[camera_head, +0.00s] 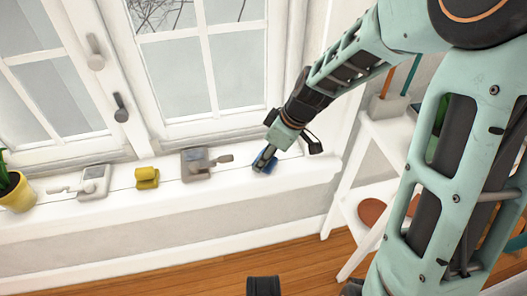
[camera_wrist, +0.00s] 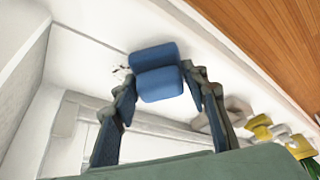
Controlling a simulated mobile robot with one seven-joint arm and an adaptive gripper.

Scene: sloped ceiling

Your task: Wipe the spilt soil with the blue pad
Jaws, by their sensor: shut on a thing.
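The blue pad (camera_head: 262,165) is at the right end of the white window sill, under my gripper (camera_head: 268,158). In the wrist view the blue pad (camera_wrist: 152,56) sits between the two fingers of my gripper (camera_wrist: 160,84), which is shut on it. It looks like two rounded blue blocks, one behind the other. A few small dark specks of soil (camera_wrist: 122,69) lie on the white surface just left of the pad in the wrist view. The pad and gripper may hide more soil. I cannot tell whether the pad touches the sill.
Along the sill (camera_head: 225,183) stand a grey piece with a handle (camera_head: 196,164), a yellow block (camera_head: 147,177), a white piece with a handle (camera_head: 94,182) and a yellow plant pot (camera_head: 18,193). A white shelf (camera_head: 350,205) stands close on the right. Window handles stick out behind.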

